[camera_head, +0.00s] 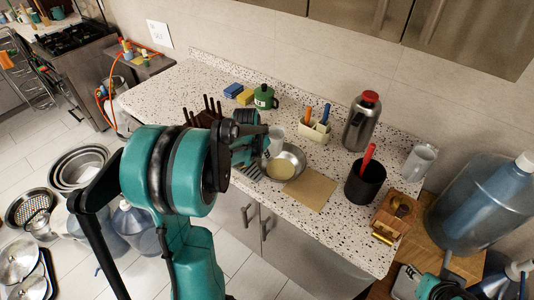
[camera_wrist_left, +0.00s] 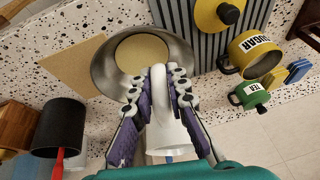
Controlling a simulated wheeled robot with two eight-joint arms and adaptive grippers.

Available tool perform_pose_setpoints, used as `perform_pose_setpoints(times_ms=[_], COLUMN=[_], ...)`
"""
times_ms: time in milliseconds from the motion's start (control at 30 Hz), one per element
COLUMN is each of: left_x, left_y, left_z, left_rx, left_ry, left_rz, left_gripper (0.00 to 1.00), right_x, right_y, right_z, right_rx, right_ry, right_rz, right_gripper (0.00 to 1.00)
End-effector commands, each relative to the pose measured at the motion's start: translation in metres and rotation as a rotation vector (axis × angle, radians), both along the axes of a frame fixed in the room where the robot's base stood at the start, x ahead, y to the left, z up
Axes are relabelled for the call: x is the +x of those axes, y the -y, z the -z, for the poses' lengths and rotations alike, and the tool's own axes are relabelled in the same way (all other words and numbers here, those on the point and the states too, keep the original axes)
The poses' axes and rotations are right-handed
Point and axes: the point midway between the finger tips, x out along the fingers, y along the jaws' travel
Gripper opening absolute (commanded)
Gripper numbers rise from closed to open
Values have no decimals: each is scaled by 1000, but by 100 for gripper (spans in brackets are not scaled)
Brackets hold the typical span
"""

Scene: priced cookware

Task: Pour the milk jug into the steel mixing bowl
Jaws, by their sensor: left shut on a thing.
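The steel mixing bowl (camera_head: 298,155) stands on the speckled counter, with a flat cream-coloured content inside. It also shows in the left wrist view (camera_wrist_left: 104,72). My left gripper (camera_wrist_left: 157,92) is shut on the handle of the white milk jug (camera_wrist_left: 168,135). In the head view the jug (camera_head: 277,132) shows partly beyond the left gripper (camera_head: 262,140), at the bowl's rear left edge. My arm and fingers hide much of it. I cannot tell its exact tilt or whether milk flows.
A tan board (camera_head: 311,190) lies right of the bowl. Beyond are a black utensil pot (camera_head: 364,183), a steel flask (camera_head: 361,125), a cutlery caddy (camera_head: 315,129) and a green pot (camera_head: 265,98). A yellow sugar pot (camera_wrist_left: 255,53) stands near a striped mat (camera_wrist_left: 190,28).

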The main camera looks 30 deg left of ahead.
Motion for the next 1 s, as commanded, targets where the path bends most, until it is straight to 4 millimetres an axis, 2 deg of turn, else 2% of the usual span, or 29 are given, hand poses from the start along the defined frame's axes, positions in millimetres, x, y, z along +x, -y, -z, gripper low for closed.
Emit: perform_pose_setpoints(times_ms=[233, 367, 567, 1000], left_x=[2, 3, 3, 3], left_y=[-8, -11, -16, -17], left_z=[22, 21, 24, 37], left_rx=[293, 441, 658, 1090], left_ry=[41, 61, 90, 149], left_rz=[7, 6, 5, 1], left_gripper=[0, 0, 0, 0], right_x=[0, 0, 0, 0], right_y=[0, 0, 0, 0], right_z=[26, 34, 57, 134], right_rx=[0, 0, 0, 0], right_ry=[0, 0, 0, 0], right_rz=[0, 0, 0, 0], right_gripper=[40, 40, 40, 40])
